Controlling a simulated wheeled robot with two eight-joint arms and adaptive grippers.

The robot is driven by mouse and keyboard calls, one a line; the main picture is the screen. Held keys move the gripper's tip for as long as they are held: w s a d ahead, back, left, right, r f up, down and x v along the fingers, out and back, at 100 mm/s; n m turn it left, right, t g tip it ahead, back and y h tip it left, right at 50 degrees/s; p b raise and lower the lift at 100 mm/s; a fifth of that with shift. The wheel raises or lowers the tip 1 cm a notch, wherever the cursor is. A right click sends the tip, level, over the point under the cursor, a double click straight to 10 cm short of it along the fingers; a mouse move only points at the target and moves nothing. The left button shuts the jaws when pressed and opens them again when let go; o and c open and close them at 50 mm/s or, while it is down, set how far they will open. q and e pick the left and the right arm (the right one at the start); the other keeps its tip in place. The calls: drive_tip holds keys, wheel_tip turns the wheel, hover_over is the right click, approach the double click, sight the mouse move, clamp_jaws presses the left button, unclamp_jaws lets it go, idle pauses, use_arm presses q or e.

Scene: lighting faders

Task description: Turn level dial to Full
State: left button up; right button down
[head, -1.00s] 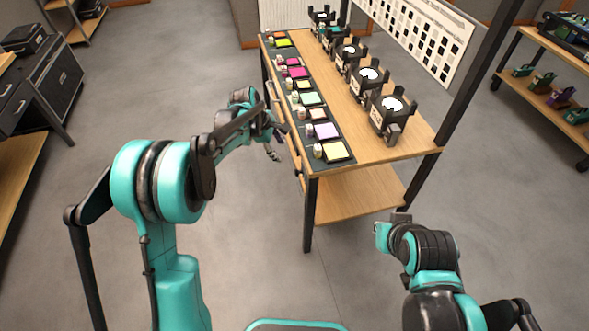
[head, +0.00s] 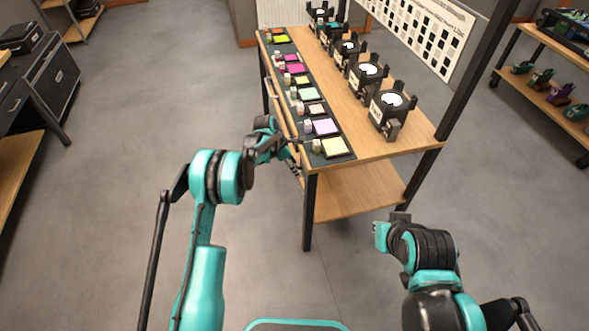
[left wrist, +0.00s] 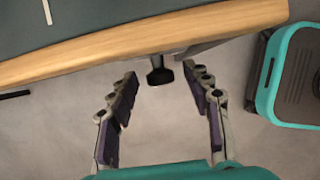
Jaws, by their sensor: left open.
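Several small pale cylindrical knobs, the nearest one (head: 317,146), stand in a row on the dark strip (head: 330,162) along the table's left side. Each is beside a coloured square. Several black units with round white faces, the nearest one (head: 391,100), stand along the table's right side. No label is readable, so I cannot tell which part is the level dial. My left gripper (head: 297,163) is at the table's near-left edge, close to the nearest knob. In the left wrist view its fingers (left wrist: 165,115) are apart and empty.
The wooden tabletop (head: 375,148) has a black leg (head: 309,215) and a lower shelf (head: 350,190). Its edge (left wrist: 150,45) crosses the left wrist view. A panel of dark squares (head: 435,35) stands behind the units. Grey floor is clear left of the table.

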use_arm(q)
drive_tip(key=shift+d+f, duration=0.15)
drive_tip(key=shift+f, duration=0.05)
drive_tip(key=shift+c, duration=0.2)
clamp_jaws()
drive_tip(key=shift+t, duration=0.3)
drive_tip(key=shift+s+d+m+t+y, duration=0.15)
drive_tip(key=shift+t+y, duration=0.1)
drive_tip(key=shift+t, duration=0.35)
drive_tip(key=shift+s+a+m+t+y, duration=0.15)
drive_tip(key=shift+t+y, duration=0.1)
drive_tip(key=shift+t, duration=0.35)
drive_tip(key=shift+s+d+f+m+t+y, duration=0.1)
drive_tip(key=shift+m+t+y, duration=0.15)
drive_tip(key=shift+t, duration=0.55)
drive_tip(key=shift+s+d+m+t+y, duration=0.15)
drive_tip(key=shift+t+y, duration=0.1)
drive_tip(key=shift+t, duration=0.55)
drive_tip(key=shift+a, duration=0.15)
